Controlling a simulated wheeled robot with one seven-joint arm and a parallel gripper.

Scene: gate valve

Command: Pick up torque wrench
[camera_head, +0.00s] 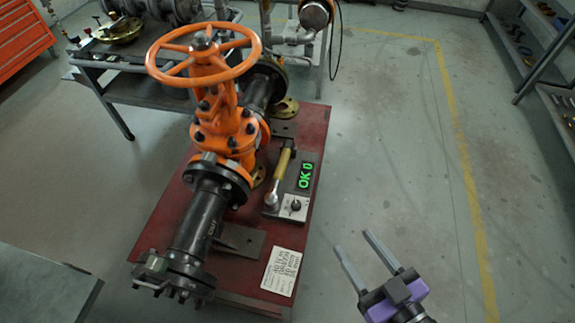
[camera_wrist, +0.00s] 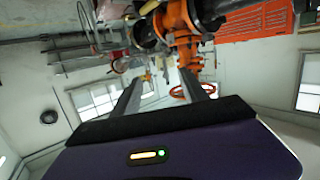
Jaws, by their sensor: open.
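The torque wrench (camera_head: 282,168), with a yellow handle and dark and silver ends, lies on a grey tester panel on the red stand, beside a green display. My gripper (camera_head: 353,243) is in front and to the right of the stand, well apart from the wrench. Its two fingers are spread with nothing between them. In the wrist view my gripper (camera_wrist: 160,80) is also open and empty, and the scene appears upside down. I cannot pick out the wrench clearly there.
The orange gate valve (camera_head: 212,110) with its handwheel and black pipe (camera_head: 200,220) stands left of the wrench on the red stand (camera_head: 312,160). A label plate (camera_head: 283,271) lies near the front. A grey bench (camera_head: 40,285) is at front left. Open floor (camera_head: 400,150) lies right.

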